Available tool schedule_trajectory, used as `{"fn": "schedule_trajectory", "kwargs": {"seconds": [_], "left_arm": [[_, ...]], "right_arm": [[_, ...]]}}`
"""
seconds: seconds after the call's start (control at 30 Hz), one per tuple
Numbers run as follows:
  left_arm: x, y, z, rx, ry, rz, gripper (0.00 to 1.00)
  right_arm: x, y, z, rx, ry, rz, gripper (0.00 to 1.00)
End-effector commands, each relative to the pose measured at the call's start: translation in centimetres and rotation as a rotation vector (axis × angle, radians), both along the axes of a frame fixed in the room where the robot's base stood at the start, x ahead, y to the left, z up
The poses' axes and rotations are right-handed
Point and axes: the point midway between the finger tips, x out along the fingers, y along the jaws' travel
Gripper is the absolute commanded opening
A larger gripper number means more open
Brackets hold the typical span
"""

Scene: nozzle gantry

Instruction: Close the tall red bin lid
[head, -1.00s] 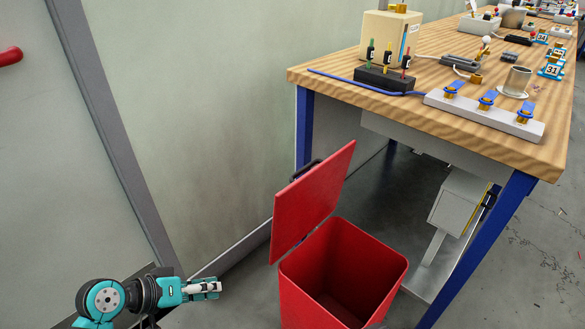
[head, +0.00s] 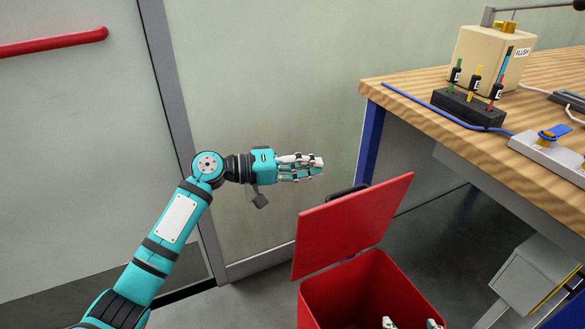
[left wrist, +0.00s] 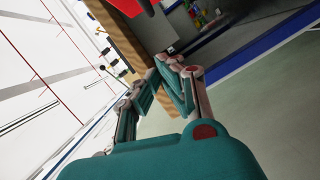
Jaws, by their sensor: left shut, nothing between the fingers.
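The tall red bin (head: 345,285) stands on the floor beside the workbench, with its mouth open. Its red lid (head: 350,228) is raised and tilted up from the bin's back left side. A black part (head: 347,192) shows behind the lid's upper edge. My left gripper (head: 320,163) is shut and empty, up and left of the lid, apart from it in the picture. In the left wrist view its fingers (left wrist: 162,68) come together, and a red piece, likely the lid (left wrist: 132,6), shows at the top edge. My right gripper (head: 410,323) shows only two separated fingertips at the bottom, over the bin.
The wooden workbench (head: 430,85) with blue legs stands to the right, carrying a beige box (head: 488,58) and a black block with coloured pegs (head: 470,108). A wall is behind the lid. A grey door with a red bar (head: 55,41) is at left.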

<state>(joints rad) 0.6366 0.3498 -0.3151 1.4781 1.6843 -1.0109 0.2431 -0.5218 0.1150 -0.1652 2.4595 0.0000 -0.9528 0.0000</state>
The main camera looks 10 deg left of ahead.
Motion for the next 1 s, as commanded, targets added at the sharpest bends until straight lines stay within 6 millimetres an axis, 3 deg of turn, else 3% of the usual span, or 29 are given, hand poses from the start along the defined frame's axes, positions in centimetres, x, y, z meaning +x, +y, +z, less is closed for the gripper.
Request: {"fn": "schedule_trajectory", "kwargs": {"seconds": [0.13, 0.3, 1.0], "left_arm": [[0.8, -2.8, -0.4, 0.0, -0.001, -0.002, 0.0], [-1.3, -3.8, -1.3, 0.001, 0.0, 0.0, 0.0], [-2.5, -4.7, -1.4, 0.009, -0.012, 0.0, 0.0]], "right_arm": [[1.1, 0.5, 1.2, 0.021, -0.089, 0.007, 0.7], [1.5, 0.7, 1.8, 0.029, -0.127, 0.009, 0.7], [1.3, 0.6, 1.7, 0.025, -0.106, 0.008, 0.7]]}}
